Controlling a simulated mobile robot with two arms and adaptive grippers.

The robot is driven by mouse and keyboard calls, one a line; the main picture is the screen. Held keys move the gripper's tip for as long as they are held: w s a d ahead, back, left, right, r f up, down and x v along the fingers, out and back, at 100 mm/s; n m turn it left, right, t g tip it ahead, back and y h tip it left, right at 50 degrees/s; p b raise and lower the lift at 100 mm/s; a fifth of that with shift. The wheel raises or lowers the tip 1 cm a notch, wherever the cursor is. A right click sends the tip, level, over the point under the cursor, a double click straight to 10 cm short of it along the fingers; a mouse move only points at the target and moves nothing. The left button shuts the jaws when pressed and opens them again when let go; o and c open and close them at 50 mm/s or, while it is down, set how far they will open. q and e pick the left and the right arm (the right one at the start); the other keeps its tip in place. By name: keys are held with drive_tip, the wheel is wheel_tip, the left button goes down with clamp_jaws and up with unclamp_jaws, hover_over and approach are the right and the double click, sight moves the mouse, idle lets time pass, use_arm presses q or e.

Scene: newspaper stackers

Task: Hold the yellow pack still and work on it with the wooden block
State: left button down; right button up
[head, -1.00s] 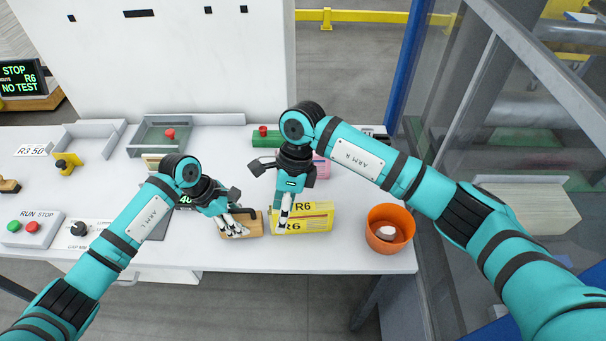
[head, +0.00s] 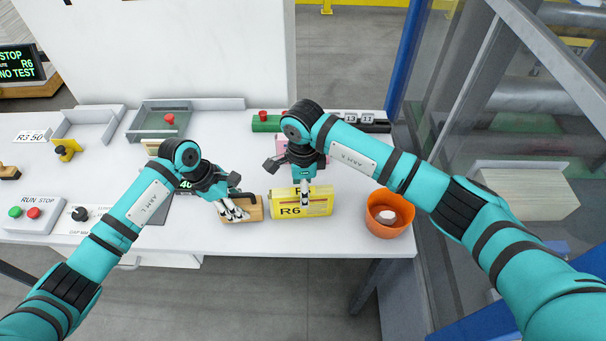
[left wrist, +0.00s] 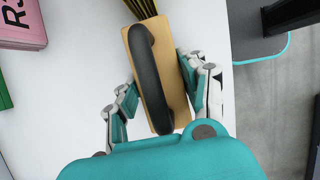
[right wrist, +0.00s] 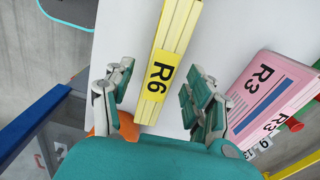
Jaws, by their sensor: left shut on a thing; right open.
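The yellow pack (head: 286,211), labelled R6, lies near the table's front edge; it also shows in the right wrist view (right wrist: 176,45). My right gripper (head: 305,208) is open, pointing down at the middle of the pack. In the right wrist view its fingers (right wrist: 155,97) stand on either side of the pack, apart from it. My left gripper (head: 236,213) is shut on the wooden block (head: 256,209), which has a black handle (left wrist: 150,80). The block sits just left of the pack, close to its end. The exact gap is too small to tell.
An orange bowl (head: 378,222) with a white thing inside stands right of the pack. A pink pack (right wrist: 270,85) and a green box with a red button (head: 265,124) lie behind. A button panel (head: 32,218) is at the left. Glass panels close the right side.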

sight(249, 203)
drive_tip(key=shift+f, duration=0.85)
drive_tip(key=shift+c, duration=0.2)
clamp_jaws()
use_arm(q)
drive_tip(key=shift+w+d, duration=0.1)
drive_tip(key=shift+d, duration=1.4)
idle(0.4)
drive_tip(key=shift+d, duration=0.15)
use_arm(e)
drive_tip(key=shift+a, duration=0.15)
